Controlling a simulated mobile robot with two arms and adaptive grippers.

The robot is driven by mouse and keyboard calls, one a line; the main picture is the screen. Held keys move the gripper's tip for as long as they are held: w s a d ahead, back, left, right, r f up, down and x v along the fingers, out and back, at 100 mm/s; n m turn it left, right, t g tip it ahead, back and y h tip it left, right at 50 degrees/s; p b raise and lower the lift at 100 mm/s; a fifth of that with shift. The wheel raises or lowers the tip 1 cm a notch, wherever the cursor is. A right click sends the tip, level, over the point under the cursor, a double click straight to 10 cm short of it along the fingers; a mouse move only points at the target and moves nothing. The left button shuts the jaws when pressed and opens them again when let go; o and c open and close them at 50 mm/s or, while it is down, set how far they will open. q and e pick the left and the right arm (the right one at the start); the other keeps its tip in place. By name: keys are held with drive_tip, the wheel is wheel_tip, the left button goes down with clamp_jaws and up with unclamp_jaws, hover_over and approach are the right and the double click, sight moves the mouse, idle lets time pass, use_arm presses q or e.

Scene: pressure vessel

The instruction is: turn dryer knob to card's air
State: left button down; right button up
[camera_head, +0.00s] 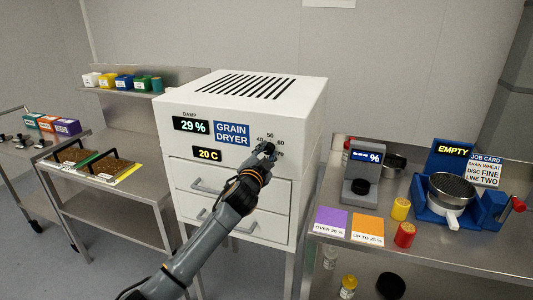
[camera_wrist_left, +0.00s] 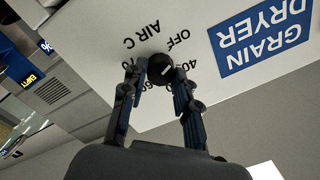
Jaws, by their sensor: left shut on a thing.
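The white grain dryer (camera_head: 180,130) stands at the middle, with displays (camera_head: 191,125) reading 29 % damp and 20 C. Its black knob (camera_wrist_left: 160,66) is on the front face, ringed by labels such as OFF, 40, 50, 60 and AIR C. A white mark shows on the knob; which label it points to is hard to tell. My left gripper (camera_head: 267,151) is at the knob, and in the left wrist view its fingers (camera_wrist_left: 159,82) are shut on it from both sides. The job card (camera_head: 486,170) reads grain wheat, disc fine, line two; no air value is legible.
At right, a bench holds a small meter (camera_head: 362,175), a blue machine (camera_head: 430,205) showing EMPTY, a purple card (camera_head: 331,220), an orange card (camera_head: 367,228), and yellow (camera_head: 400,209) and red (camera_head: 405,235) containers. At left, a trolley carries sample trays (camera_head: 105,165). Dryer drawers (camera_head: 205,185) lie below the knob.

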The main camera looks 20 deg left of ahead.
use_arm(q)
drive_tip(key=m+p, duration=0.1)
drive_tip(key=m, duration=0.4)
drive_tip(key=shift+f, duration=0.1)
drive_tip(key=m+p, duration=0.1)
drive_tip(key=m, duration=0.4)
drive_tip(key=shift+f+m, duration=0.1)
drive_tip(key=shift+m, duration=0.2)
idle(0.3)
drive_tip(key=c, duration=1)
unclamp_jaws()
drive_tip(key=shift+t, duration=0.3)
drive_tip(key=s, duration=1.2)
drive_tip(key=shift+f, duration=0.25)
drive_tip(key=shift+a+f, duration=0.1)
drive_tip(key=shift+f, duration=0.05)
